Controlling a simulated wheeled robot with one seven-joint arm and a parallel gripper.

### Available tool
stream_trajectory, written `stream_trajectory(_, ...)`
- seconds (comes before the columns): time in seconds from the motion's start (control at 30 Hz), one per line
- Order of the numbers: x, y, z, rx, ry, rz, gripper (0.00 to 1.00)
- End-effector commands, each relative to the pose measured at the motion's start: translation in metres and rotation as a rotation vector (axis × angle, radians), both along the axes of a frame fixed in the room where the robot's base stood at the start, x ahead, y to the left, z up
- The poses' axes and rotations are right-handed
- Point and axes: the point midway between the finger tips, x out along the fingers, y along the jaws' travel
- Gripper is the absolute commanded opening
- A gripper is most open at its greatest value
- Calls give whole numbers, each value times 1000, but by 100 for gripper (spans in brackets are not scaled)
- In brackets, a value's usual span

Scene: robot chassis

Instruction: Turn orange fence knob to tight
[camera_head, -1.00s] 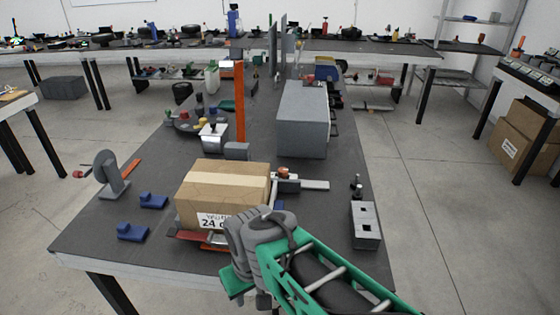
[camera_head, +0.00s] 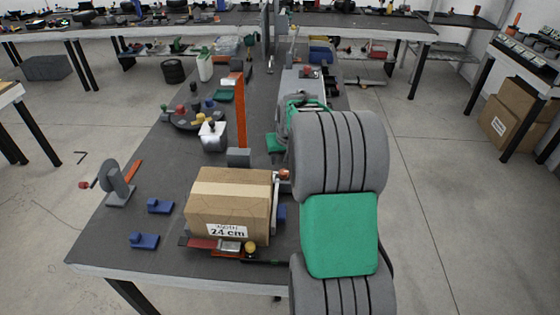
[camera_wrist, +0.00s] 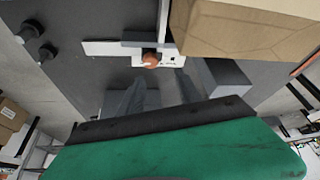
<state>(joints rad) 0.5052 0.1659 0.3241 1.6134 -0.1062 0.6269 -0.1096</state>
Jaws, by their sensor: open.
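The orange knob (camera_wrist: 151,59) sits on a pale metal bar beside the cardboard box in the wrist view. It also shows as a small orange spot at the box's right side in the head view (camera_head: 285,174). My gripper (camera_wrist: 156,90) shows as two blurred grey fingers, apart and empty, with the knob beyond their tips in the picture. No contact with the knob is visible. In the head view my arm hides most of the gripper. The knob's tightness cannot be told.
The cardboard box (camera_head: 228,203) stands close beside the knob. A grey block (camera_head: 238,157) and an upright orange post (camera_head: 240,112) stand behind it. Two blue pieces (camera_head: 150,240) lie at the table's front left.

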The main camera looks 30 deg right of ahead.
Motion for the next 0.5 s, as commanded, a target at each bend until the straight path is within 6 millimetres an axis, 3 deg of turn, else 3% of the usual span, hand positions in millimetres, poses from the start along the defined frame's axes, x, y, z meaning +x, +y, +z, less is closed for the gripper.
stream_trajectory(0.03,5,-21,-4,1,6,-3,41)
stream_trajectory(0.1,10,-36,-25,-1,14,20,41)
stream_trajectory(0.5,30,-45,-96,0,30,60,41)
